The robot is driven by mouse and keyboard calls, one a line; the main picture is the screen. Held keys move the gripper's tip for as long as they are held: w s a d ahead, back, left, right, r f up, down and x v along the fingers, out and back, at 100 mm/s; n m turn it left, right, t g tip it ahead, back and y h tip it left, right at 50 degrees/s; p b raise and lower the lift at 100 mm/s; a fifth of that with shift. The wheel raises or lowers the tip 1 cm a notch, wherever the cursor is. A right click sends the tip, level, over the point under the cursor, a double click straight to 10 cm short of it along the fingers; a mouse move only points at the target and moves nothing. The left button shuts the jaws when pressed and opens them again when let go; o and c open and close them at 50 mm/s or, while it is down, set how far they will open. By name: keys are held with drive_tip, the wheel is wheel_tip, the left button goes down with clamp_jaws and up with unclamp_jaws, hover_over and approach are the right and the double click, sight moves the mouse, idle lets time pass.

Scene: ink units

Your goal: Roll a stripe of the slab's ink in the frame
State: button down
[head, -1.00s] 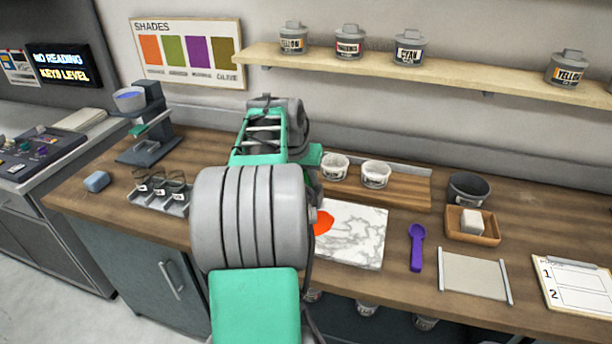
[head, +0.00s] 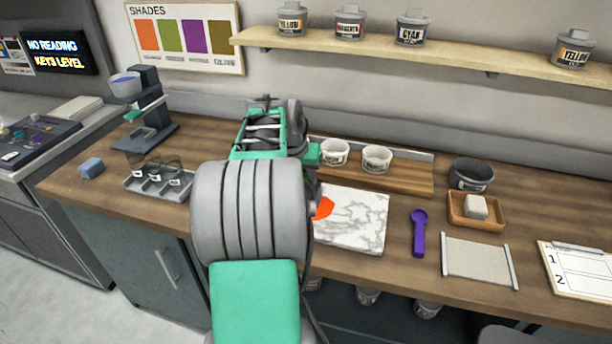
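The white marbled slab (head: 352,222) lies on the wooden counter, right of my arm. A patch of orange ink (head: 323,207) shows on its left side, partly hidden by my arm. A pale panel with a metal rail at each side (head: 479,262) lies farther right. A clipboard sheet (head: 585,272) at the right edge has printed boxes marked 1 and 2. I cannot tell which of these is the frame. No roller is visible. My arm covers the middle left, and my gripper is hidden behind it.
A purple scoop (head: 419,232) lies between slab and panel. Two white tubs (head: 376,158) stand behind the slab. A dark pot (head: 471,175) and a wooden tray (head: 490,220) holding a pale block are at right. A rack of jars (head: 157,182) stands left of my arm.

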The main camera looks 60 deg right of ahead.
sight(320, 185)
drive_tip(key=shift+f+b, duration=0.5)
drive_tip(key=shift+f, duration=0.1)
drive_tip(key=shift+s, duration=0.1)
drive_tip(key=shift+s+d+r+b, duration=0.1)
drive_tip(key=shift+s+d+b, duration=0.05)
drive_tip(key=shift+s, duration=0.7)
drive_tip(key=shift+s+d+b, duration=0.15)
drive_tip(key=shift+s, duration=0.65)
drive_tip(key=shift+s+d+b, duration=0.2)
drive_tip(key=shift+s+b, duration=0.2)
drive_tip(key=shift+s, duration=1.3)
drive_tip(key=shift+w+a+p, duration=0.2)
drive_tip(key=shift+w, duration=0.95)
drive_tip(key=shift+w+a+p, duration=0.15)
drive_tip(key=shift+w, duration=1.05)
drive_tip(key=shift+w+a+p, duration=0.2)
drive_tip(key=shift+w, duration=0.95)
wheel_tip(320, 185, up, 6)
drive_tip(key=p, duration=0.4)
